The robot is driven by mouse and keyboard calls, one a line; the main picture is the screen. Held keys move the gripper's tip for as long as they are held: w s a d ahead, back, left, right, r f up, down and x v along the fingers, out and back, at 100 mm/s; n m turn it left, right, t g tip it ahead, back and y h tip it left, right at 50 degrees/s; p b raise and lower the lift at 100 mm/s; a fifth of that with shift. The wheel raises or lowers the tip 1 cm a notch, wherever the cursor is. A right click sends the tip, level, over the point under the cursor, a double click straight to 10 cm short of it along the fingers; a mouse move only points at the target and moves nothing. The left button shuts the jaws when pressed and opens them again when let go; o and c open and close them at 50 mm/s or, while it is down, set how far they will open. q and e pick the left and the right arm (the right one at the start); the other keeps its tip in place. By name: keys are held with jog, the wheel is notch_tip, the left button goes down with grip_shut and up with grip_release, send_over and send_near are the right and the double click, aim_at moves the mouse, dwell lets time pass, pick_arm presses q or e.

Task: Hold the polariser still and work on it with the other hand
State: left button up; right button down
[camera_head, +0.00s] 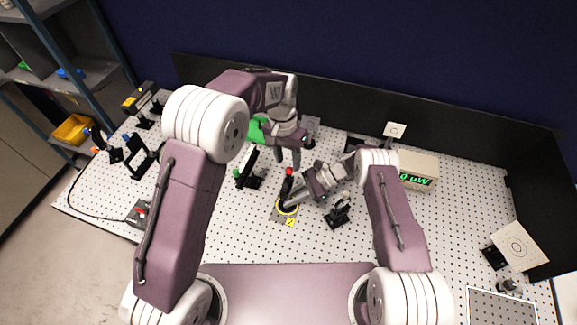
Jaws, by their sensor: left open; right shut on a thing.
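A dark upright mount with a red top (289,172), which I take to be the polariser, stands on the perforated table inside a yellow ring (286,210). A small yellow numbered tag lies just in front of the ring. My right gripper (295,198) reaches in from the right and is shut on this mount, low on its body; its fingertips are partly hidden. My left gripper (288,158) points down, open and empty, above and behind the red top, apart from it.
A black mount (247,172) stands close on the left and another (339,213) close on the right. A display box with green digits (415,170) stands further right. Several mounts and a black cable are at far left. Black foam walls bound the back and right.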

aim_at(288, 168)
pick_arm(q)
jog(key=shift+s+d+f, duration=0.1)
jog(key=shift+f, duration=1.75)
grip_shut()
